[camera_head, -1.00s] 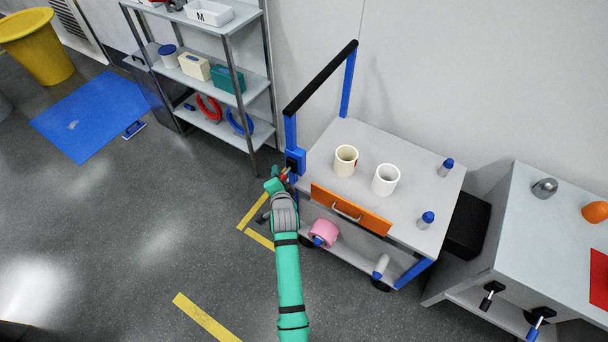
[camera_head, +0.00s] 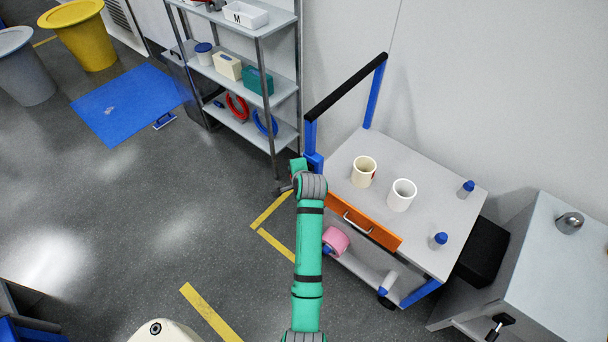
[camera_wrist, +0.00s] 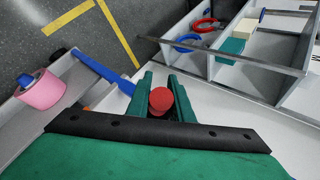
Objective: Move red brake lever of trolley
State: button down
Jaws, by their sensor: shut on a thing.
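The trolley (camera_head: 437,243) has a grey top, an orange drawer (camera_head: 362,222) and a blue frame with a black push bar (camera_head: 345,88). The red brake lever (camera_wrist: 161,100) shows as a round red end in the wrist view, between the two green fingers of my gripper (camera_wrist: 161,92). The fingers are shut on it. In the head view my green arm reaches to the trolley's left blue post, and my wrist hides the lever and fingertips there.
A shelving unit (camera_head: 258,80) stands behind left, and a grey cabinet (camera_head: 545,262) at right. Floor at left is open.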

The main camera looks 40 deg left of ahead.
jog(key=shift+w+d+r, duration=0.15)
jog(key=shift+w, duration=0.05)
jog(key=c, duration=1.8)
grip_release()
jog(key=shift+c, duration=0.2)
jog(key=shift+s, duration=0.1)
jog(key=v, duration=1)
jog(key=shift+s+d+r, duration=0.15)
jog(key=shift+d+r, duration=0.05)
jog(key=shift+d, duration=0.05)
